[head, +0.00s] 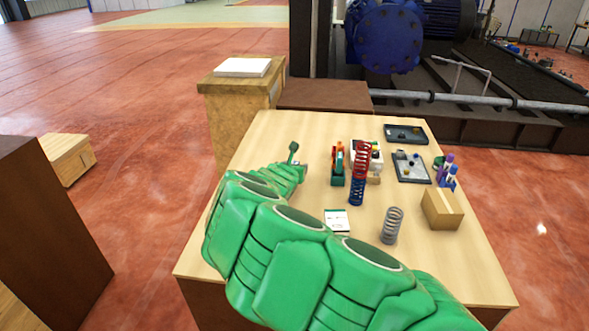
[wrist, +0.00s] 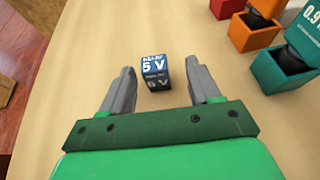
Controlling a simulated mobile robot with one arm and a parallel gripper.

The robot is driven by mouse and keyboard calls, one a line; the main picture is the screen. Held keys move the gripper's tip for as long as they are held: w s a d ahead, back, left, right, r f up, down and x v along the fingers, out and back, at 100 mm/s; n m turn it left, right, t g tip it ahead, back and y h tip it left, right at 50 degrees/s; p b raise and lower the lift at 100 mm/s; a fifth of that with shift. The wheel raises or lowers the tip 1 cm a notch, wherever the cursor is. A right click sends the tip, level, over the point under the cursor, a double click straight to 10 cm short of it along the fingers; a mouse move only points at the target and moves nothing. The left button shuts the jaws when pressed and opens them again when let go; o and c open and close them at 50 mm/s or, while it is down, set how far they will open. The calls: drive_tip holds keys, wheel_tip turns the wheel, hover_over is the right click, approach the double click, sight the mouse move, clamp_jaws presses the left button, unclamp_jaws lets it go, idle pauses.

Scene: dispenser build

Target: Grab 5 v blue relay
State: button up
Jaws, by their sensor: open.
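The 5 V blue relay (wrist: 155,72) is a small dark blue block with "5 V" in white lettering. It stands on the light wooden table between the tips of my gripper's fingers. My gripper (wrist: 160,71) is open, with one grey finger on each side of the block. A gap shows on both sides, wider on the right. In the head view my green arm reaches over the table and my gripper (head: 294,157) is at its far left part. I cannot make out the relay clearly there.
Orange and teal holders (wrist: 267,60) stand to the right of the relay. On the table (head: 300,125) are also a red and blue spring (head: 360,172), a grey spring (head: 391,225), a cardboard box (head: 441,209) and dark trays (head: 411,167). The table edge lies left.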

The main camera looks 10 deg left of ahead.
sight(295, 162)
drive_tip(key=shift+w+a+f, duration=0.15)
drive_tip(key=shift+w, duration=0.45)
drive_tip(key=shift+w+a+f, duration=0.1)
drive_tip(key=shift+w, duration=0.45)
drive_tip(key=shift+x, duration=1.1)
drive_tip(key=shift+d, duration=0.1)
drive_tip(key=shift+c, duration=0.2)
drive_tip(key=c, duration=1)
drive_tip(key=shift+r, duration=0.2)
